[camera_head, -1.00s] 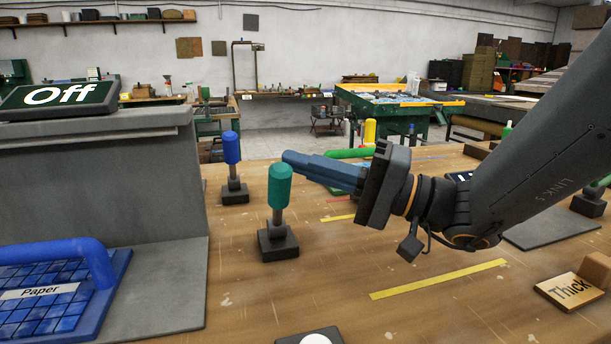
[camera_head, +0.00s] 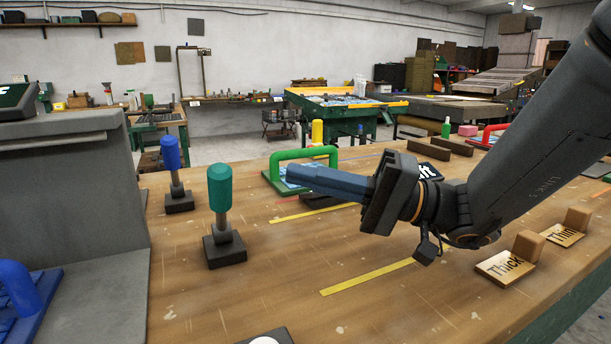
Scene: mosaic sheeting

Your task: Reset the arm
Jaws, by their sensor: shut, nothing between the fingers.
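My gripper (camera_head: 328,181) is shut and empty, its blue-grey fingers pointing left. It hangs above the wooden table (camera_head: 240,305), and my arm reaches in from the right edge. The fingers overlap a green-handled board (camera_head: 302,155) behind them in the picture. A teal-topped lever (camera_head: 220,190) on a dark base stands left of the fingertips, apart from them. A blue-topped lever (camera_head: 171,155) stands farther back to the left.
A grey machine (camera_head: 75,190) fills the left side, with a blue handle (camera_head: 18,285) at its foot. Signs reading Thick (camera_head: 505,267) and Thin (camera_head: 563,235) lie at the right. A green bottle (camera_head: 446,128) stands at the back. The table's front middle is mostly clear.

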